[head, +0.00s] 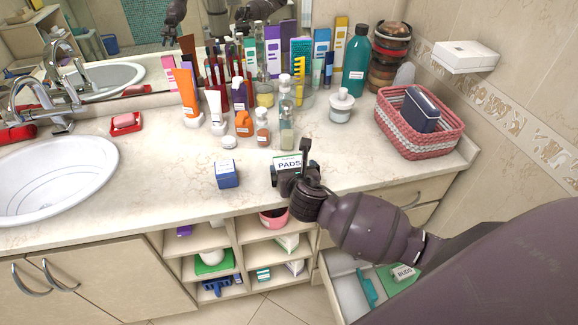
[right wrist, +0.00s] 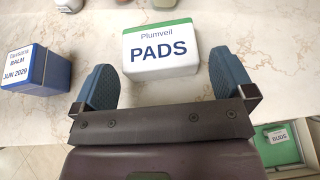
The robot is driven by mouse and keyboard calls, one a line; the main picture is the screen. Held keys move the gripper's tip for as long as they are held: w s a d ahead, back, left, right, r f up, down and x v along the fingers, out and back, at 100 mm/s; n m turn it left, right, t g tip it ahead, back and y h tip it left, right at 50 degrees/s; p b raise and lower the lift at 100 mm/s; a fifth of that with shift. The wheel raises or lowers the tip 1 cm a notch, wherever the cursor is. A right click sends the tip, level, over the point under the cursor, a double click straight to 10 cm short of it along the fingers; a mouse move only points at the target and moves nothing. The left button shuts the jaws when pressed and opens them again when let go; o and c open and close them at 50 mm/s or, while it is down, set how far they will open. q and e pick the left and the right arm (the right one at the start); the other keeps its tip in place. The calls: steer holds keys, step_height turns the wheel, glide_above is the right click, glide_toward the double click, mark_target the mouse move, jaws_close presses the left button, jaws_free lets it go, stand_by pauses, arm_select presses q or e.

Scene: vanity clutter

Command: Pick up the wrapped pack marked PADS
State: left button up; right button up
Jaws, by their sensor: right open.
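The wrapped pack marked PADS (head: 289,163) is white with a green top edge and stands on the marble counter near its front edge. In the right wrist view the pack (right wrist: 160,50) is straight ahead, its label facing my gripper. My right gripper (right wrist: 163,62) is open and empty. Its two blue-grey fingers are spread to the left and right of the pack's near side, with visible gaps to it. In the head view the right gripper (head: 290,180) partly hides the pack's lower part. My left gripper is not in view.
A blue BALM box (head: 228,175) stands left of the pack. Several bottles stand behind it, including a small glass one (head: 287,137). A pink-and-white basket (head: 415,145) is at the right. An open drawer (head: 347,297) and shelves are below the counter.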

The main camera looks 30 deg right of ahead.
mark_target(289, 163)
steer(key=shift+x, duration=2.35)
steer(key=shift+a+f, duration=0.1)
steer(key=shift+a, duration=0.05)
steer(key=c, duration=0.7)
steer(key=shift+o, duration=0.2)
